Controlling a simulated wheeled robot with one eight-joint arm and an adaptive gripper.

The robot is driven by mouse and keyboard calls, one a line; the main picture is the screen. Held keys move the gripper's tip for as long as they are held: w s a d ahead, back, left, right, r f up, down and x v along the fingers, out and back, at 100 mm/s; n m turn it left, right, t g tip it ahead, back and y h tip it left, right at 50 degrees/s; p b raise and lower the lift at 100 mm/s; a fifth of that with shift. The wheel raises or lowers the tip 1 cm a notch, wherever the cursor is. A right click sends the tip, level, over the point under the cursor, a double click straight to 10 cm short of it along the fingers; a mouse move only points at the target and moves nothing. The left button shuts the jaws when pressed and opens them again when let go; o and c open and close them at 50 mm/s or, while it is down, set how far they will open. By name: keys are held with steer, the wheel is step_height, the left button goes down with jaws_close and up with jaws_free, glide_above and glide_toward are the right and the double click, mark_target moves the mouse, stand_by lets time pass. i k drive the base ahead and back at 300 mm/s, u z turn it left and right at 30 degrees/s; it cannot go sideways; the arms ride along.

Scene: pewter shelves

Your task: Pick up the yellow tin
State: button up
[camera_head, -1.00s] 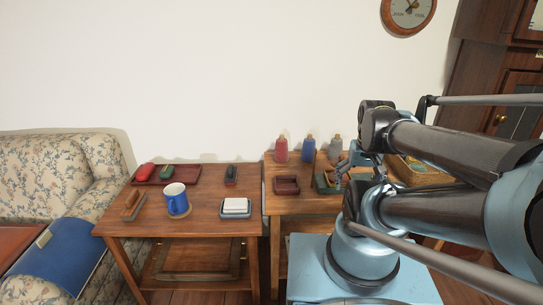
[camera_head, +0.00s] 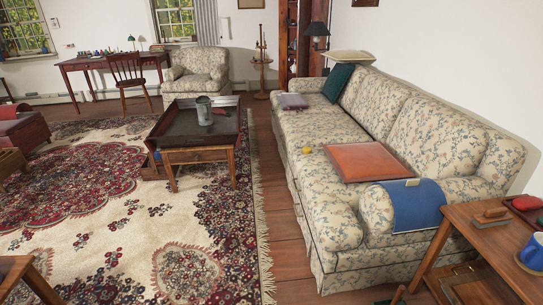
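I cannot make out a yellow tin for sure. A small yellow object (camera_head: 307,150) lies on the seat of the floral sofa (camera_head: 330,215); it is too small to tell what it is. My gripper is not in view.
A low table with a dark tray (camera_head: 180,127) holds a grey metal vessel (camera_head: 204,111). An orange-brown board (camera_head: 366,162) lies on the sofa, and a blue cloth (camera_head: 405,206) drapes its arm. A wooden side table (camera_head: 465,232) with a blue mug (camera_head: 532,252) stands right. The patterned rug (camera_head: 120,225) has clear room.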

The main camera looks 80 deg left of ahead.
mark_target(307, 150)
steer(key=u, duration=2.75)
steer(key=k, duration=0.65)
steer(key=u, duration=0.4)
steer(key=i, duration=0.85)
steer(key=u, duration=0.85)
steer(key=i, duration=1.35)
steer(key=z, duration=0.4)
steer(key=i, duration=1.1)
steer(key=z, duration=0.65)
